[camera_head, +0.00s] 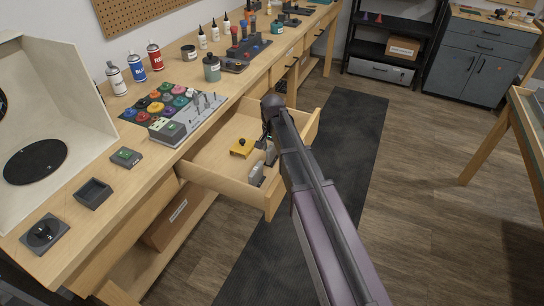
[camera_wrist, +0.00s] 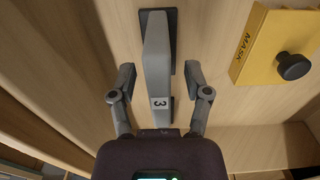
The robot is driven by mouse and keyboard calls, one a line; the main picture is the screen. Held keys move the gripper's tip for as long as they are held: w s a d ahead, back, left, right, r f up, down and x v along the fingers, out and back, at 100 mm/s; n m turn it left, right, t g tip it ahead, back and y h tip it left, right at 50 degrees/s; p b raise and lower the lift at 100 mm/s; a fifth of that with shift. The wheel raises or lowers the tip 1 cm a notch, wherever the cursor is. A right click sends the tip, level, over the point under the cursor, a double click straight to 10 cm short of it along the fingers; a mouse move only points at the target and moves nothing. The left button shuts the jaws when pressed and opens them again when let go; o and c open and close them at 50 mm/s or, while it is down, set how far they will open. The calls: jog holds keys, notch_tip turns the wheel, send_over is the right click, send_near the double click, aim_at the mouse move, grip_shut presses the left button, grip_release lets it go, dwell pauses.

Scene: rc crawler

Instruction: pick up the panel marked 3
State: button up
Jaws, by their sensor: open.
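The panel marked 3 (camera_wrist: 157,62) is a grey, narrow upright piece on a dark base in the wrist view, with a white "3" label on its near end. My gripper (camera_wrist: 160,74) is open, with one finger on each side of the panel and a visible gap on both sides. It is not holding the panel. In the head view a grey piece (camera_head: 257,174) lies in the open drawer (camera_head: 213,180), but its label cannot be read there. My arm covers part of the drawer, and the fingers are not clear in that view.
Drawer walls close in around my gripper. The workbench (camera_head: 140,185) above carries paint pots, cans and small boxes.

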grip_shut()
jog(key=shift+r, duration=0.15)
dwell(0.4)
notch_tip(320, 180, up, 10)
jog(key=p, duration=1)
dwell(0.5)
